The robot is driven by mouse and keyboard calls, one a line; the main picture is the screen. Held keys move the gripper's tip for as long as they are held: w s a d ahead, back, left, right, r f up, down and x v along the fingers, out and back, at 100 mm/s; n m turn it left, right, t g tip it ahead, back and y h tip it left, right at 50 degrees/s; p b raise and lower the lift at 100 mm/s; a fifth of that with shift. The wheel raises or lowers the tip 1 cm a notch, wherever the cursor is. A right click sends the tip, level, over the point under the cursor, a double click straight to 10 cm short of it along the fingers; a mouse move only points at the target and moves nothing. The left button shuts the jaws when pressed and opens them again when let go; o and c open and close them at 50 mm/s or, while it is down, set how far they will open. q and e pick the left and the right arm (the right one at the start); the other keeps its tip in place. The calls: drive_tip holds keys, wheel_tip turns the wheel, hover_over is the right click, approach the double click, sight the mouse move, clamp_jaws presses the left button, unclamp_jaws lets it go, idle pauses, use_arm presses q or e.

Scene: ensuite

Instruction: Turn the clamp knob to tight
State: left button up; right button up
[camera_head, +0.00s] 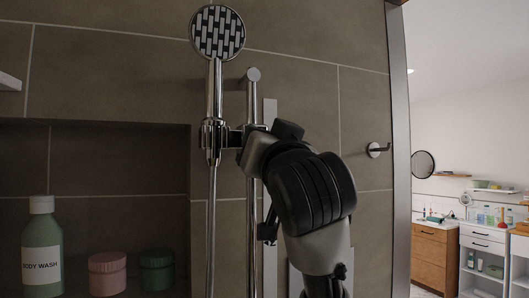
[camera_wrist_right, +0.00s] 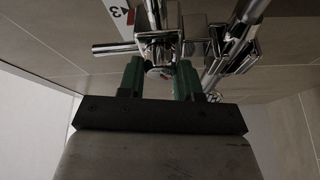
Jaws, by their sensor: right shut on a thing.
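The chrome clamp (camera_head: 212,137) sits on the shower rail (camera_head: 252,105) and holds the hand shower (camera_head: 217,35) upright, its head at the top. My right gripper (camera_head: 243,148) reaches in from the lower right and meets the right side of the clamp. In the right wrist view my right gripper (camera_wrist_right: 159,76) has its two green fingers on either side of the round chrome clamp knob (camera_wrist_right: 160,72), shut on it. The rest of the clamp (camera_wrist_right: 195,45) shows just beyond the fingers. In the head view my gripper hides the knob. My left gripper is not in view.
A body wash bottle (camera_head: 42,245), a pink jar (camera_head: 107,272) and a dark green jar (camera_head: 157,270) stand in the wall niche at the lower left. A wall hook (camera_head: 377,149) is right of my arm. A chrome bar (camera_wrist_right: 114,48) sticks out left of the knob.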

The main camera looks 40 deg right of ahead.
drive_tip(key=shift+a+r+m+g+h+b, duration=0.15)
drive_tip(key=shift+m+g+h, duration=0.8)
drive_tip(key=shift+m, duration=1.9)
drive_tip(key=shift+m+g+h+b, duration=0.3)
drive_tip(key=shift+m+g+h, duration=0.65)
drive_tip(key=shift+m, duration=1.95)
drive_tip(key=shift+a+r+m+g+h+b, duration=0.15)
drive_tip(key=shift+m+g+h, duration=0.8)
drive_tip(key=shift+m, duration=1.9)
drive_tip(key=shift+f+g+y, duration=0.1)
drive_tip(key=shift+g+y, duration=0.15)
drive_tip(key=shift+y, duration=0.1)
drive_tip(key=o, duration=0.9)
drive_tip(key=shift+d, duration=0.1)
